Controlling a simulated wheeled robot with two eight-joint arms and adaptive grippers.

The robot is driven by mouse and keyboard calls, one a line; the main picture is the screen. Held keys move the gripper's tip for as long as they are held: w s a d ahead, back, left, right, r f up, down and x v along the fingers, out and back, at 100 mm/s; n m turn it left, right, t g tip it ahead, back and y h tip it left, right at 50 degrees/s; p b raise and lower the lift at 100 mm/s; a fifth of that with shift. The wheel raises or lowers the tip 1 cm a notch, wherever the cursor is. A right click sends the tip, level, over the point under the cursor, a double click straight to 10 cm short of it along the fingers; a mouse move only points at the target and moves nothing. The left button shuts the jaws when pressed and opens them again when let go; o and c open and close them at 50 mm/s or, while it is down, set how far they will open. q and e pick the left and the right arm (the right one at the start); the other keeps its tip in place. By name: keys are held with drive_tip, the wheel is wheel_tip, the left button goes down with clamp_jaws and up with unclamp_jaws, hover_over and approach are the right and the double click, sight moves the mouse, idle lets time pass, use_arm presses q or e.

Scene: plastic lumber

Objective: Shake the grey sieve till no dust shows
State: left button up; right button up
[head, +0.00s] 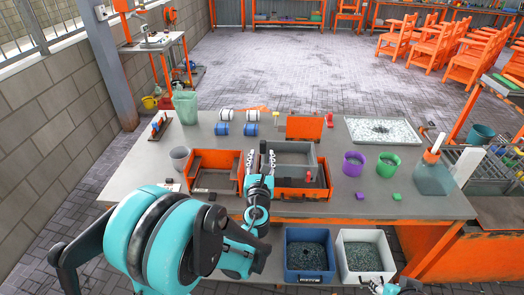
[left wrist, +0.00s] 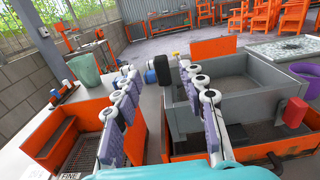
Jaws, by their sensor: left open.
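The grey sieve (head: 292,147) is a rectangular box on an orange tray (head: 305,194) at the middle of the worktable. In the left wrist view the sieve (left wrist: 240,112) shows tall grey walls and a red block (left wrist: 295,112) at its near right side. Its floor looks dull grey-brown; I cannot tell how much dust lies there. My left gripper (head: 260,159) is open at the sieve's left side. In the left wrist view its two fingers (left wrist: 156,72) are spread, the right one over the sieve's left end. Contact is unclear. Part of my right arm shows at the lower right edge.
An orange box (head: 213,160) stands left of the sieve. Purple (head: 353,165) and green (head: 388,162) cups stand right of it. A pebbled tray (head: 382,121) lies behind. Blue (head: 309,276) and white (head: 362,276) bins sit below the front edge.

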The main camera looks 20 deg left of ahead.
sight(262, 144)
use_arm(q)
drive_tip(key=shift+x, duration=1)
drive_tip(key=b+x, duration=0.1)
drive_tip(key=x, duration=0.4)
drive_tip(key=shift+w+a+f, duration=0.1)
drive_tip(key=shift+w+a+b, duration=0.15)
drive_tip(key=shift+w+b, duration=0.2)
drive_tip(key=shift+w, duration=0.3)
clamp_jaws()
